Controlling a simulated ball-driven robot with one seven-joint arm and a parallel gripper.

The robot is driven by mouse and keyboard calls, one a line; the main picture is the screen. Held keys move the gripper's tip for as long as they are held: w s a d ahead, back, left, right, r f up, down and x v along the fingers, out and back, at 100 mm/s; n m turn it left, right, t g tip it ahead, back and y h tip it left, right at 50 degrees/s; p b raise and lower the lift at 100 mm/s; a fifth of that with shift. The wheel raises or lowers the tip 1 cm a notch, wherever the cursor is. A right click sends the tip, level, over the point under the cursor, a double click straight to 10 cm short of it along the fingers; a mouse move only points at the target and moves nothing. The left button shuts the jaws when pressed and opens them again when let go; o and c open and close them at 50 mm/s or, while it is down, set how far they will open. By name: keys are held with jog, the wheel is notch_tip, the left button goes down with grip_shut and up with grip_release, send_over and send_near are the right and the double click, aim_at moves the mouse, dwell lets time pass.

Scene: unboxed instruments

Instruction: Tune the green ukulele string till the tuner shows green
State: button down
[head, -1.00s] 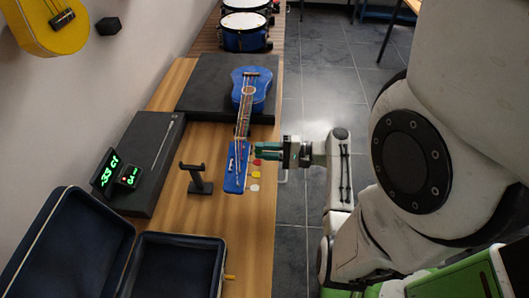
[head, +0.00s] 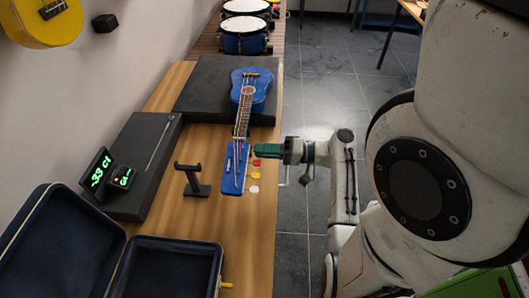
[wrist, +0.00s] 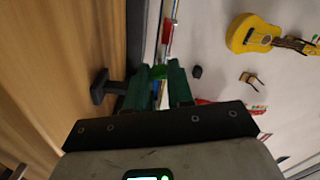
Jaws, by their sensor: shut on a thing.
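The blue ukulele (head: 251,90) lies with its neck pointing toward me and its headstock (head: 233,180) near the table's right edge. Red (head: 257,162), yellow (head: 255,175) and white (head: 254,189) pegs stick out on the headstock's right side. My gripper (head: 256,148) reaches in from the right, just beyond the red peg. In the wrist view its dark green fingers are shut on a bright green peg (wrist: 159,71), mostly hidden between them. The tuner (head: 97,170) shows about -33 ct in green digits; a small red mark shows on its smaller screen (head: 122,177).
A dark stand (head: 192,182) stands left of the headstock. An open dark blue case (head: 170,262) lies at the front left.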

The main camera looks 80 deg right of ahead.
dwell(0.5)
jog(key=c, duration=1.3)
grip_release()
jog(key=shift+o, duration=0.2)
jog(key=s+b, duration=0.1)
jog(key=s, duration=0.9)
jog(key=shift+s+d+b, duration=0.35)
jog(key=shift+s+d, duration=0.05)
jog(key=shift+d, duration=0.05)
